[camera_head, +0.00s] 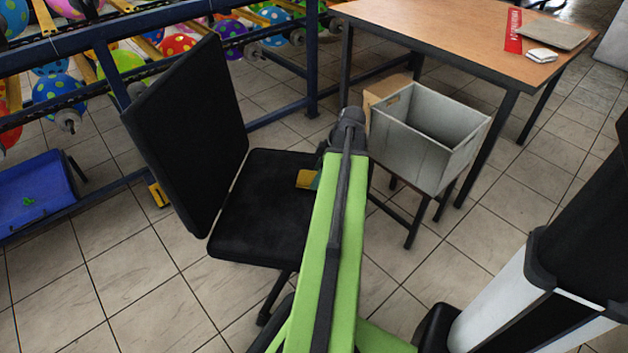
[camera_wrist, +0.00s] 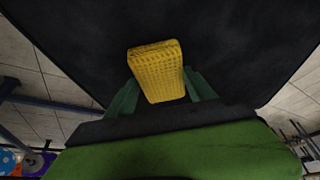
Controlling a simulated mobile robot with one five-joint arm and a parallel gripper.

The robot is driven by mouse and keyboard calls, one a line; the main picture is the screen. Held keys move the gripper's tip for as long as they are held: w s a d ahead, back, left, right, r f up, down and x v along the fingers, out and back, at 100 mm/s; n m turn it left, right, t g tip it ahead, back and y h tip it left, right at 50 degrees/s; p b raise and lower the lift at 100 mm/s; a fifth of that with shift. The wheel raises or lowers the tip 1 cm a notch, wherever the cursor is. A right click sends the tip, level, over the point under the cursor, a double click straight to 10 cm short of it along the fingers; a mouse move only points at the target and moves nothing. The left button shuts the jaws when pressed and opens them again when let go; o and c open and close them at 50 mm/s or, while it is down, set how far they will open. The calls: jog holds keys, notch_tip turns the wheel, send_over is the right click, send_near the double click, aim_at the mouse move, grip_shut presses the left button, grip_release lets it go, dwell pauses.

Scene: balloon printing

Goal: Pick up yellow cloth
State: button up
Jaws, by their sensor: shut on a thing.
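The yellow cloth (camera_wrist: 157,70) is a small block-like piece with a woven texture, held between the two green fingers of my gripper (camera_wrist: 163,92) in the wrist view. In the head view a yellow patch of the cloth (camera_head: 305,178) shows at the left side of my green arm, over the black chair seat (camera_head: 262,215). My gripper is shut on the cloth. My arm hides most of the gripper in the head view. I cannot tell whether the cloth touches the seat.
The chair's black backrest (camera_head: 195,135) rises left of my gripper. A grey open box (camera_head: 412,150) stands on a small stand to the right. A wooden table (camera_head: 440,30) is behind it. A blue rack (camera_head: 140,45) with balloons stands at the back left. Tiled floor is clear at front left.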

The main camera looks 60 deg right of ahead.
jog(key=shift+r+p, duration=0.5)
notch_tip(320, 180, up, 4)
jog(key=p, duration=0.3)
jog(key=shift+f+p, duration=0.1)
jog(key=shift+p, duration=0.3)
jog(key=s+d+r+p, duration=0.6)
jog(key=s+d, duration=0.1)
jog(key=s, duration=0.2)
jog(key=shift+d, duration=0.2)
jog(key=shift+r, duration=0.15)
